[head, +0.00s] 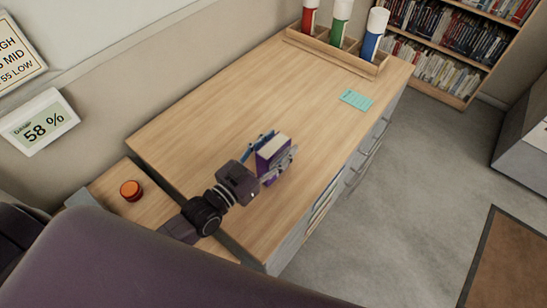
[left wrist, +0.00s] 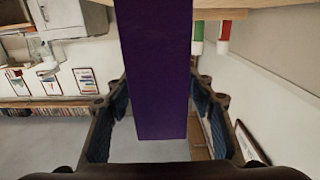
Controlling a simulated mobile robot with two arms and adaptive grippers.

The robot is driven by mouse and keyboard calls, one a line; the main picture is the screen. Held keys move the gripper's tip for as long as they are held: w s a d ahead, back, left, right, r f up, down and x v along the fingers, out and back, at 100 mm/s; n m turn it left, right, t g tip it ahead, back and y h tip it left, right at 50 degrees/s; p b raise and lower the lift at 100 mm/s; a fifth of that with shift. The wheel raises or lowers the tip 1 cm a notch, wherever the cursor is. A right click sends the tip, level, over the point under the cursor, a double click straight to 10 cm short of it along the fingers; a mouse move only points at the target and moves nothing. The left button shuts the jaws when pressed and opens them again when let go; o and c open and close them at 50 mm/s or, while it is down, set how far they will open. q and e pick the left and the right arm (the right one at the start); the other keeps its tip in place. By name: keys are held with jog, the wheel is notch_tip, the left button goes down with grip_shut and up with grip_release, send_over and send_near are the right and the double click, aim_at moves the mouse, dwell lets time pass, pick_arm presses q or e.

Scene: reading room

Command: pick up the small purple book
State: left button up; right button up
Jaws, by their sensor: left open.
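The small purple book (head: 273,147) stands upright on the wooden cabinet top (head: 235,110), near its front end. Its pale page edges show on top in the head view. In the left wrist view, its plain purple face (left wrist: 155,70) fills the middle. My left gripper (head: 270,158) reaches in from the left with its fingers on either side of the book. In the left wrist view the left gripper (left wrist: 160,105) is open, with a gap visible between each finger and the book. My right gripper is not in view.
A wooden holder (head: 335,55) with red, green and blue tubes stands at the far end. A teal card (head: 356,100) lies flat near the right edge. An orange round object (head: 131,190) sits on a lower wooden surface at left. The middle of the top is clear.

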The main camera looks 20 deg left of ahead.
aim_at(287, 136)
pick_arm(q)
jog(key=shift+p+x, duration=0.4)
jog(key=shift+x, duration=1.55)
jog(key=shift+r, duration=0.1)
jog(key=shift+c, duration=0.3)
jog(key=shift+a, duration=0.1)
grip_shut()
jog(key=shift+r, duration=0.1)
